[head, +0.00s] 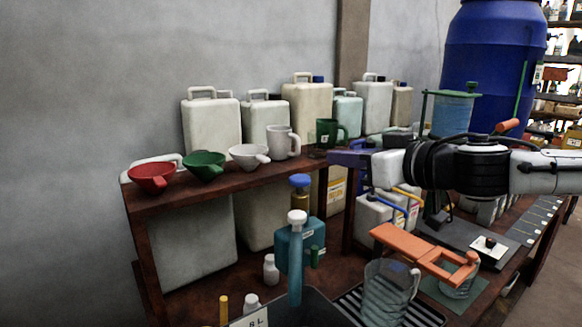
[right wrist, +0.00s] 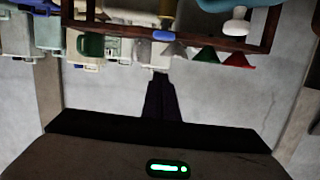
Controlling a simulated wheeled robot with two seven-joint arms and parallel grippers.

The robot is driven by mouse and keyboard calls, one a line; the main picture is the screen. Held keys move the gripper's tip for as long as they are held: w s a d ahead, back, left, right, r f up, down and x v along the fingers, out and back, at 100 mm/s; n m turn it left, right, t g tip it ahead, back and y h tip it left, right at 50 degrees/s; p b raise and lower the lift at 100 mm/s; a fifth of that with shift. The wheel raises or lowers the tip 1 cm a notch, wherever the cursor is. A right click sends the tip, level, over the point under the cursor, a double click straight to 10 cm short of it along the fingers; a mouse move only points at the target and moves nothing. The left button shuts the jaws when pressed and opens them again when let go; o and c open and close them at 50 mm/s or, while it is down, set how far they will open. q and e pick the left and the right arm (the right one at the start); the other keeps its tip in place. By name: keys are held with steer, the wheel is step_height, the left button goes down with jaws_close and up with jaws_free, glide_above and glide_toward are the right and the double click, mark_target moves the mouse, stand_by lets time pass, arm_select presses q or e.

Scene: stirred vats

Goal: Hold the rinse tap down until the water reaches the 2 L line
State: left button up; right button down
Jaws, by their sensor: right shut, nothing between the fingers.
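A teal upright post with a white knob (head: 297,217), which looks like the rinse tap, stands at the front of the bench. The white knob also shows in the right wrist view (right wrist: 236,27). A clear jug (head: 384,295) stands to its right over a slotted drain grate (head: 427,314); its marks and water level cannot be read. My right gripper (head: 345,158) is shut and empty, raised above the bench, up and right of the knob and apart from it. In the right wrist view its dark fingers (right wrist: 161,98) are together. My left gripper is not in view.
A brown shelf (head: 225,183) carries red (head: 153,177), green (head: 205,165) and white (head: 249,155) funnels, with canisters behind. An orange ringed piece (head: 425,252) lies over the clear vessels on the right.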

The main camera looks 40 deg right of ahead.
steer(key=p, duration=0.4)
glide_above(300, 188)
steer(key=f+v, duration=0.1)
steer(key=v, duration=0.2)
steer(key=f, duration=0.1)
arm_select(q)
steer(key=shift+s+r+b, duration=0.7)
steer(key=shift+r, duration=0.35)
arm_select(e)
steer(key=f, duration=0.4)
steer(key=shift+w+d+f, duration=0.2)
steer(key=shift+d+f, duration=0.1)
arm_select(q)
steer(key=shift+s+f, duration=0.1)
